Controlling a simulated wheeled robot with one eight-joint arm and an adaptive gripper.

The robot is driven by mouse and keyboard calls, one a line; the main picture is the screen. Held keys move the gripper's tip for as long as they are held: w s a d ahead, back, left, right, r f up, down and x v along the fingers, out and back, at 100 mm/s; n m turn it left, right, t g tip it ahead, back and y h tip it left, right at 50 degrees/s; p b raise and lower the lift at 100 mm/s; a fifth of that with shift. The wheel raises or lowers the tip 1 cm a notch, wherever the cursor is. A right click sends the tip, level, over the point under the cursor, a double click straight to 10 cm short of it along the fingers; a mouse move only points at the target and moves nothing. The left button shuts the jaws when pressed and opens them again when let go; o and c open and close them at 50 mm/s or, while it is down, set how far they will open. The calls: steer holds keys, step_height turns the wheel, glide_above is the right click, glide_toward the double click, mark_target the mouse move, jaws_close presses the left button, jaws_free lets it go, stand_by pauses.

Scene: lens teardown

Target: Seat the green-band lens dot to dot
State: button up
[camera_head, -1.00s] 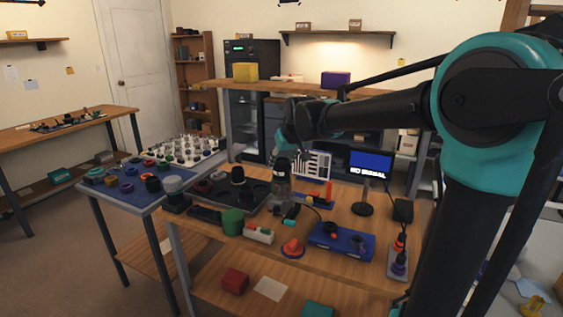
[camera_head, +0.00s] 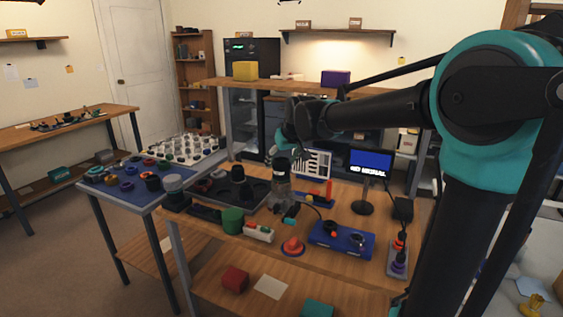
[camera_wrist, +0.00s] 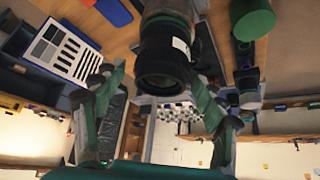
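A black lens barrel (camera_wrist: 165,60) with a white mark on its side shows in the wrist view, its round glass end facing the camera. In the wrist view my gripper (camera_wrist: 158,88) is open, with one finger on each side of the barrel. A gap shows between the left finger and the barrel; the right finger is close to it, and contact is unclear. In the head view my gripper (camera_head: 285,152) is over the workbench, above a dark-topped, grey upright piece (camera_head: 281,186).
A side table with a blue mat (camera_head: 130,198) holds several lens parts. A striped chart (camera_head: 317,163) stands behind.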

steer(key=v, duration=1.2)
stand_by(0.3)
